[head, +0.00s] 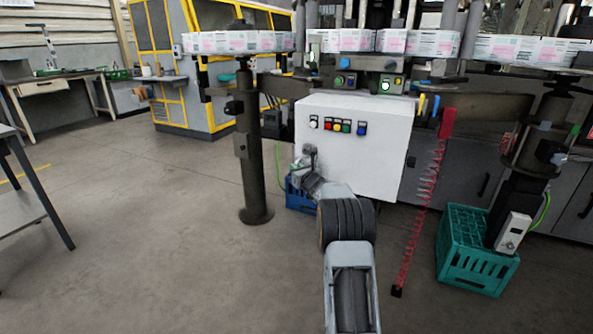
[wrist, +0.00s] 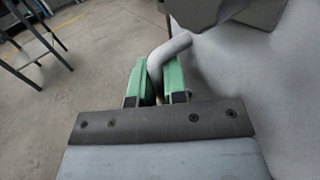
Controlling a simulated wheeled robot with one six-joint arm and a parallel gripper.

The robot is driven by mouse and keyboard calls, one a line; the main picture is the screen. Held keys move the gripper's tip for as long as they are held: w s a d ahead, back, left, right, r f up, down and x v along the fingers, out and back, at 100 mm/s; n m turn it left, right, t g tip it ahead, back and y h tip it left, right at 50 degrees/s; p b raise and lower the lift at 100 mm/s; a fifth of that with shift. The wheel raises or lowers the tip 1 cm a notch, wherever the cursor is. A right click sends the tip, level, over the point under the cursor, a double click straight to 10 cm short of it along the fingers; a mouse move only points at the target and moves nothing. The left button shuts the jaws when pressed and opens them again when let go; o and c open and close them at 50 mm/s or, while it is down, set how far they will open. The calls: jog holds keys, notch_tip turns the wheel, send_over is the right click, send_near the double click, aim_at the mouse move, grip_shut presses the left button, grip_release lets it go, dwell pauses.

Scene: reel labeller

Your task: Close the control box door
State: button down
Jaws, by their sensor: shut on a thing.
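The white control box (head: 370,150) stands at the centre of the head view, below the machine's conveyor. Its door (head: 345,165) faces me, with a row of coloured buttons near the top. The door's pale surface fills the right of the wrist view (wrist: 290,90). A grey bent handle (wrist: 172,48) sits at the door's left side. My gripper (wrist: 157,82) has its green fingers on either side of the handle, shut on it. In the head view my gripper (head: 305,165) is at the door's left edge and small. I cannot tell how far the door stands from its frame.
A dark post (head: 255,150) stands just left of the box. A blue crate (head: 298,198) lies on the floor below it. A red coiled cord (head: 424,200) and a teal crate (head: 475,255) are to the right. The floor at left is open, with a table (head: 25,185) at the edge.

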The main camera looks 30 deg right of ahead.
jog(key=c, duration=1.2)
grip_release()
jog(key=shift+d+r, duration=0.35)
jog(key=shift+r, duration=0.1)
jog(key=shift+s, duration=0.1)
jog(key=s, duration=0.4)
jog(key=s+p, duration=0.1)
jog(key=s, duration=0.4)
jog(key=s+p, duration=0.1)
jog(key=s, duration=0.3)
jog(key=shift+s+a+f, duration=0.25)
jog(key=shift+a+f, duration=0.05)
jog(key=shift+f, duration=0.05)
